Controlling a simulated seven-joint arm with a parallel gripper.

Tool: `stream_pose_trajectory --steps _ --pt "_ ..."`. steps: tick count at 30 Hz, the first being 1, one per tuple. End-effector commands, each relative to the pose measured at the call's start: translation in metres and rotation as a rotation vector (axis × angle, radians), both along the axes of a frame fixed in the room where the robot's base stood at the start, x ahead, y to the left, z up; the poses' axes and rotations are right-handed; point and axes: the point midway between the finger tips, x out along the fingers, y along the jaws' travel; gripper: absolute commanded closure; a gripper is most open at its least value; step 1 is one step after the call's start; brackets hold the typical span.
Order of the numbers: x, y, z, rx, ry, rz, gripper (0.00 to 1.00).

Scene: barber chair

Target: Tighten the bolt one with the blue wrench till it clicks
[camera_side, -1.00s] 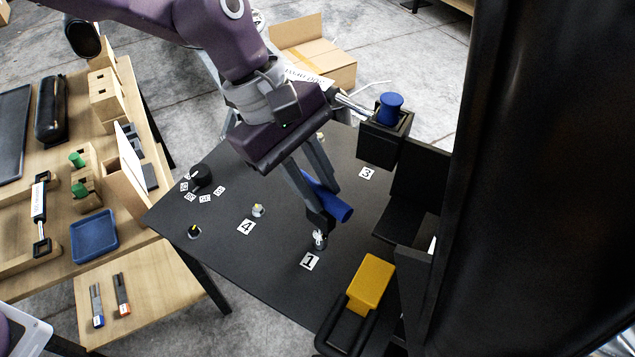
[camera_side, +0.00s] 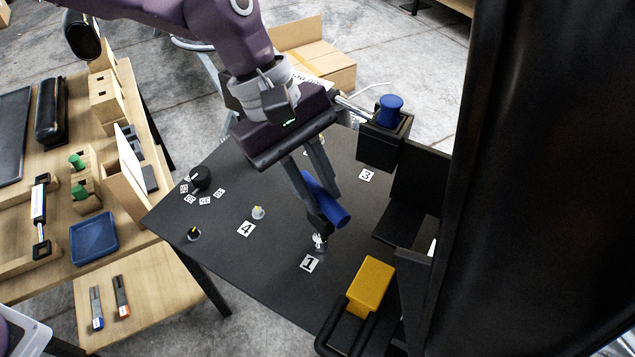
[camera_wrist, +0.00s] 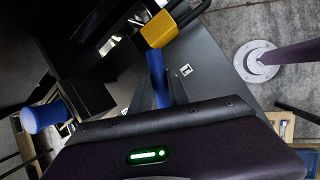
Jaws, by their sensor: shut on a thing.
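My gripper (camera_side: 325,203) is shut on the blue wrench (camera_side: 343,217), whose blue handle sticks out past the fingers. The handle also shows in the wrist view (camera_wrist: 157,75). The wrench's dark lower end is at bolt one (camera_side: 319,241), a pale metal bolt beside the label 1 (camera_side: 310,263) on the dark plate (camera_side: 265,275). I cannot tell how fully the wrench sits on the bolt. The fingers hide part of the wrench.
A yellow block (camera_side: 371,283) with a black loop stands right of bolt one. A black holder (camera_side: 384,140) with a blue knob (camera_side: 390,108) stands behind. Another bolt (camera_side: 258,212) is near label 4 (camera_side: 246,229). A large black padded part fills the right side.

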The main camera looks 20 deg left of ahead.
Motion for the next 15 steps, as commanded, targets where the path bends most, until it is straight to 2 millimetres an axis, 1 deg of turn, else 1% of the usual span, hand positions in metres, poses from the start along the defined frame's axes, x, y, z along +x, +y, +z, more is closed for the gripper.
stream_pose_trajectory --steps 4,15 --pt "0.001 -0.001 0.010 -0.003 -0.002 0.017 1.00" --pt "0.001 -0.001 0.047 -0.003 -0.002 0.017 1.00"
